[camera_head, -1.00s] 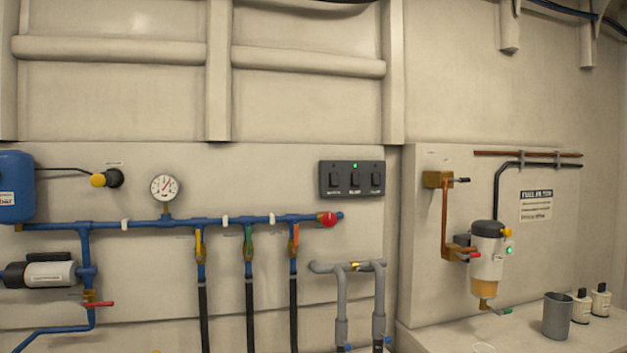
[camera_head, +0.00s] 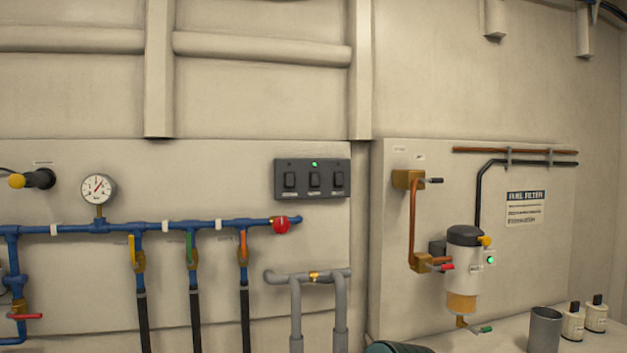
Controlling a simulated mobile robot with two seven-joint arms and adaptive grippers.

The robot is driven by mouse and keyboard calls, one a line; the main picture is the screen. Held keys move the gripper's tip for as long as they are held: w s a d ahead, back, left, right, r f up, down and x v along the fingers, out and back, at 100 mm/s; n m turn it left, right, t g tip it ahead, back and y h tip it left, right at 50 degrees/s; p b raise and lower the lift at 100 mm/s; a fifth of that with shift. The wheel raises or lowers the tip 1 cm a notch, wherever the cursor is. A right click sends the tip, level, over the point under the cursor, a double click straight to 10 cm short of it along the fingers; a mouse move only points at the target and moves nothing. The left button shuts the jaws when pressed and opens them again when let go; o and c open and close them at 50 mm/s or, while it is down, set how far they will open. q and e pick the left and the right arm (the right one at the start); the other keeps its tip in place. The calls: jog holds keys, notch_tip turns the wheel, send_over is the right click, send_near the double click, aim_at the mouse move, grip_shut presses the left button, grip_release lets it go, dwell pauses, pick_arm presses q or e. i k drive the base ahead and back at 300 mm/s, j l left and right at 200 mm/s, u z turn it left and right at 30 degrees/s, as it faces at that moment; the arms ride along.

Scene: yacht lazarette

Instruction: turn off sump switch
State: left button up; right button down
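A dark grey switch panel (camera_head: 312,165) is fixed to the wall board near the middle of the head view. It carries three black rocker switches: a left one (camera_head: 290,180), a middle one (camera_head: 314,180) and a right one (camera_head: 338,180). A small green light (camera_head: 314,164) glows above the middle switch. Labels sit under the switches but are too small to read, so I cannot tell which one is the sump switch. Neither of my grippers shows clearly in this view.
Blue pipework (camera_head: 180,226) with a gauge (camera_head: 99,188) and a red knob (camera_head: 281,226) runs left of and below the panel. Grey pipes (camera_head: 308,278) stand below it. A fuel filter (camera_head: 464,262), a grey cup (camera_head: 545,329) and two small bottles are at right. A dark rounded object (camera_head: 398,347) shows at the bottom edge.

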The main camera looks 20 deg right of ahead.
aim_at(315, 176)
jog(key=i+l+u, duration=0.1)
jog(key=l, duration=0.85)
jog(key=l+u, duration=0.1)
jog(key=l, duration=0.85)
